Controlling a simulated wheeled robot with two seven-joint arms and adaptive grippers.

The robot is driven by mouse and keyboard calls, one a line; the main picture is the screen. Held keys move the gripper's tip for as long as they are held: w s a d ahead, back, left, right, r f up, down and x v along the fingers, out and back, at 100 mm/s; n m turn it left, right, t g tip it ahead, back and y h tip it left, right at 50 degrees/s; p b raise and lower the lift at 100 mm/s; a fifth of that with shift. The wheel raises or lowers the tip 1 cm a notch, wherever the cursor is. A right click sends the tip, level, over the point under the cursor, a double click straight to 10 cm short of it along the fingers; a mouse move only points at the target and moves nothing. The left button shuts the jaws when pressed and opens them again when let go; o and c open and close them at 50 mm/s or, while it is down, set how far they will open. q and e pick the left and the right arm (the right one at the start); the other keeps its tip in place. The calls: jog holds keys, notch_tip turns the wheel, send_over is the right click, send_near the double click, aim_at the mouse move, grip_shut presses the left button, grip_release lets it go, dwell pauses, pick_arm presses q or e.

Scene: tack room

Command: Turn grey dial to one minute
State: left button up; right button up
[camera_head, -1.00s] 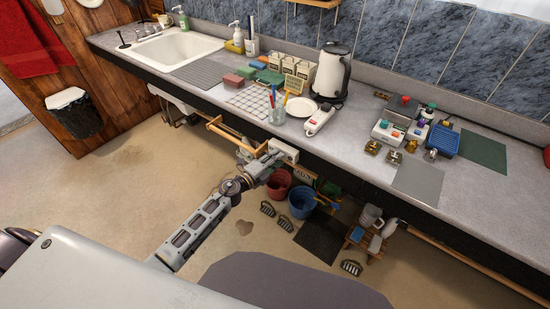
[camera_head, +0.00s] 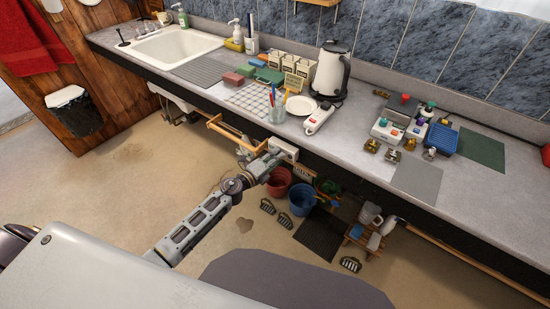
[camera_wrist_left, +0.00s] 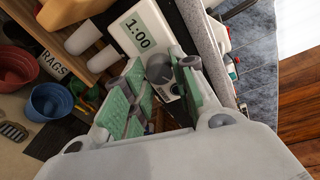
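A white timer unit (camera_wrist_left: 135,35) is mounted under the counter front; in the left wrist view its display reads 1:00. It also shows in the head view (camera_head: 284,150). Its round grey dial (camera_wrist_left: 160,67) is beside the display. My left gripper (camera_wrist_left: 158,72) has its green-padded fingers on either side of the dial, with small gaps seeming to show between pads and dial. In the head view my left gripper (camera_head: 268,160) reaches the timer from below left and hides its dial. My right gripper is not in view.
A wooden rail (camera_head: 230,133) runs along the counter edge left of the timer. Red (camera_head: 279,182) and blue (camera_head: 302,196) buckets stand below.

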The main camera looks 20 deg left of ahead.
pick_arm(q)
jog(key=o, duration=0.4)
jog(key=v, duration=1.2)
dwell(0.8)
dwell(0.7)
